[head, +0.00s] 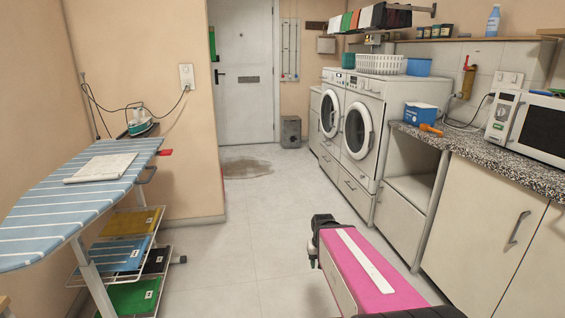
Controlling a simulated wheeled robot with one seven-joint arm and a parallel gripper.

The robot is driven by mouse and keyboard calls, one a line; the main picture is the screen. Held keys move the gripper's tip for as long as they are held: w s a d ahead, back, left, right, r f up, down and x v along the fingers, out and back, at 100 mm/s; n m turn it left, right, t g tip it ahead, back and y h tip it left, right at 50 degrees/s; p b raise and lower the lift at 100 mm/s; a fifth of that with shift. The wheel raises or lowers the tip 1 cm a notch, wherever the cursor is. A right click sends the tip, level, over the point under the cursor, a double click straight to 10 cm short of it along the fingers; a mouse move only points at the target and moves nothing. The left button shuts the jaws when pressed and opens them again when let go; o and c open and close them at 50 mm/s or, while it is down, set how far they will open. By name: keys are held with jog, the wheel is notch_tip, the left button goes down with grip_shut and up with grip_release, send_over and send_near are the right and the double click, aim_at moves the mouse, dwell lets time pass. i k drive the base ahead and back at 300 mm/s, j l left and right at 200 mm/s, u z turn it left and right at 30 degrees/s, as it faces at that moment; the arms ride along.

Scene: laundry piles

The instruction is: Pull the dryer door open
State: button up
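Two white front-loading machines stand side by side against the right wall beyond me, in the head view. The farther one has a round door (330,114), and the nearer one has a round door (358,131). Both doors look shut, with dark glass in pale rings. I cannot tell which machine is the dryer. My arm, with a pink and white cover, reaches in from the bottom right. Its dark end (322,230) is low, in front of the machines and well apart from both doors. Fingers cannot be made out there, and nothing held is visible.
A striped ironing board (82,203) with an iron (140,122) stands at the left. A worktop (487,157) with a microwave (540,125) runs along the right. A puddle (245,168) lies before the far door (243,75). The middle floor (235,265) is clear.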

aim_at(330, 133)
jog(key=i, duration=3.5)
jog(key=i+z, duration=0.2)
jog(key=i, duration=0.2)
jog(key=i+j+z, duration=0.2)
jog(key=i, duration=0.25)
